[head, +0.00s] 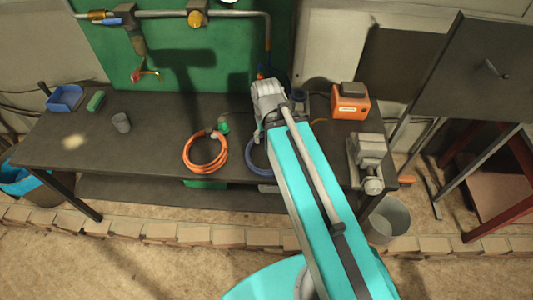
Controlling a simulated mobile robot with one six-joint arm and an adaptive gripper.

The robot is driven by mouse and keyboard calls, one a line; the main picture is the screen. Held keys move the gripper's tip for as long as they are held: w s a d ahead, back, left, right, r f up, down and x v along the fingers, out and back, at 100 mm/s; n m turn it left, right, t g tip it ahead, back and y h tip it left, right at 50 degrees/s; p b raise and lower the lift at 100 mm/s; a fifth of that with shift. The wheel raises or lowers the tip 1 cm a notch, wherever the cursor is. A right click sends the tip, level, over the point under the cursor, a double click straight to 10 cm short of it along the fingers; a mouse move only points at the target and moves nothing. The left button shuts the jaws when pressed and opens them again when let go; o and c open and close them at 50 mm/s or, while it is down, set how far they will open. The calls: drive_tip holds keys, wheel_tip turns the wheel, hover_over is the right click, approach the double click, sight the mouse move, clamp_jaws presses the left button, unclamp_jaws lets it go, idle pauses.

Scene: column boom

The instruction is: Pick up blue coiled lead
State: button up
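The blue coiled lead (257,159) lies on the dark workbench (150,150). Only its left part shows; my turquoise arm hides the rest. My arm reaches from the bottom right up over the bench, and its grey end (268,98) is above and behind the visible part of the coil. The fingers of my gripper cannot be made out, so I cannot tell whether they are open or shut.
An orange coiled hose (205,153) lies left of the blue lead. A grey vise (368,160) and an orange box (350,102) stand to the right. Pipes run along the back wall.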

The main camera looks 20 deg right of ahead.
wheel_tip(320, 180, down, 4)
drive_tip(key=b, duration=0.3)
drive_tip(key=shift+r, duration=0.1)
drive_tip(key=shift+c, duration=0.9)
drive_tip(key=shift+d, duration=0.1)
